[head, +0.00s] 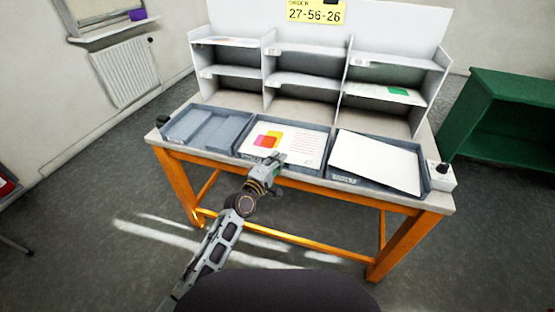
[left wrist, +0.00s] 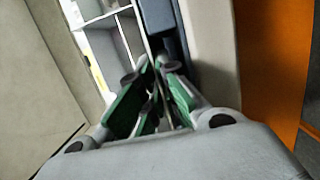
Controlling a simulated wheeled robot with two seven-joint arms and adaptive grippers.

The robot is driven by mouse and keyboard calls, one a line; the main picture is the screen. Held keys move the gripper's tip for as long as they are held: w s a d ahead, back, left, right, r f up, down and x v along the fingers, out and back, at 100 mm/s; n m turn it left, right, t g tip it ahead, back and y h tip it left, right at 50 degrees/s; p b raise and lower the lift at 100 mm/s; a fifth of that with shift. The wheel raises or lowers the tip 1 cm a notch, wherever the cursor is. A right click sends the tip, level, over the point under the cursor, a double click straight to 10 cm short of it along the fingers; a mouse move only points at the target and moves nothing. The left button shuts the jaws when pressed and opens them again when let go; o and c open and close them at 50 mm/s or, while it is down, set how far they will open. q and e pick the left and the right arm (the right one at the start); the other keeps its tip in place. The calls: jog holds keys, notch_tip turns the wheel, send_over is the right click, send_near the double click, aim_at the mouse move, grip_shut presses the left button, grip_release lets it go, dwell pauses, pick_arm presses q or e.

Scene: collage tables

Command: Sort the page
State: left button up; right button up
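A white page with pink, orange and yellow blocks (head: 285,139) lies in the middle tray (head: 320,165). A plain white page (head: 376,162) lies in the right tray (head: 424,180) and overlaps its rim. The left tray (head: 197,127) shows only grey inside. My left gripper (head: 277,159) is over the front edge of the middle tray, by the page's lower left. In the left wrist view its green-padded fingers (left wrist: 154,66) come close together at the tips; whether they are shut, or pinch anything thin, cannot be told. My right gripper is not in view.
A white sorting rack (head: 269,75) stands behind the trays; a page with a green block (head: 397,91) lies on its right shelf. A yellow order card (head: 316,12) reads 27-56-26. A small white box with a black knob (head: 442,178) sits right of the trays. A green cabinet (head: 500,125) stands right.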

pick_arm(q)
jog(key=o, duration=0.5)
jog(key=shift+c, duration=0.2)
jog(key=shift+s+f, duration=0.2)
jog(key=shift+f, duration=0.1)
jog(key=v, duration=0.7)
jog(key=shift+s+a+r, duration=0.2)
jog(key=shift+a+r, duration=0.05)
jog(key=shift+r, duration=0.2)
dwell(0.8)
